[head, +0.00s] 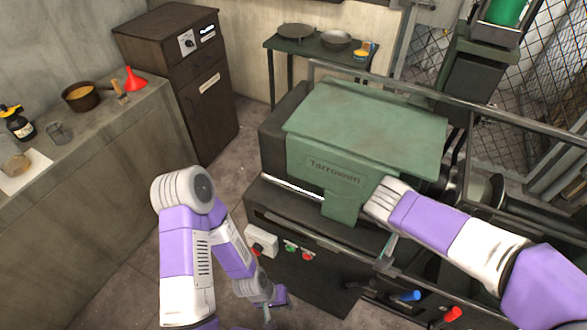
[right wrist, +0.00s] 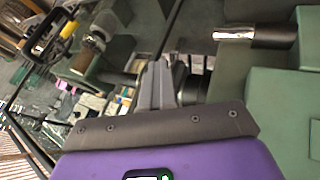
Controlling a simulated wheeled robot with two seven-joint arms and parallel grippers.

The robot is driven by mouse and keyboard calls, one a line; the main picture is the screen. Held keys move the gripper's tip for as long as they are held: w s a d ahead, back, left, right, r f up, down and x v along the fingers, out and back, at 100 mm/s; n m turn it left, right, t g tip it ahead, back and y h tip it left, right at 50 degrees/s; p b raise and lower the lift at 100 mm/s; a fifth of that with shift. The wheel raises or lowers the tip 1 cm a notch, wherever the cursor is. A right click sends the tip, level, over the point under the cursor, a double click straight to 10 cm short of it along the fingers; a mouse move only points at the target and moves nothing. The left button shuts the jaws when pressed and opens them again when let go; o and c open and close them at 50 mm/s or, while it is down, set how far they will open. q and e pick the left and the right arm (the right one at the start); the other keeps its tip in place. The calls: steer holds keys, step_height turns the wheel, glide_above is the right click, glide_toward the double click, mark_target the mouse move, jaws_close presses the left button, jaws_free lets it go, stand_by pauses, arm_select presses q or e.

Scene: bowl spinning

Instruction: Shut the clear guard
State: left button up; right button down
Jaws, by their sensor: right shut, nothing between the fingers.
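I cannot make out the clear guard's panel for sure in either view. A green lathe headstock (head: 365,120) stands in the middle of the head view, and its green side shows in the right wrist view (right wrist: 285,110). My right arm reaches in from the right, its wrist in front of the headstock's lower right corner; its gripper is not distinct there. In the right wrist view my right gripper (right wrist: 160,85) is shut and empty, apart from a bright metal cylinder (right wrist: 255,33). My left gripper (head: 268,310) hangs low in front of the lathe; its fingers are too small to read.
A long grey rail (head: 450,105) runs behind the headstock toward the right. A control panel with coloured buttons (head: 292,247) and blue and red handles (head: 410,296) are on the lathe's front. A bench (head: 110,185) stands left, a brown cabinet (head: 205,120) behind it. Floor between is clear.

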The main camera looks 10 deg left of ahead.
steer(key=shift+d, duration=0.15)
steer(key=s+a+r+p, duration=0.1)
steer(key=a+r, duration=0.7)
steer(key=a, duration=0.1)
steer(key=shift+s+a, duration=0.15)
steer(key=shift+a, duration=0.2)
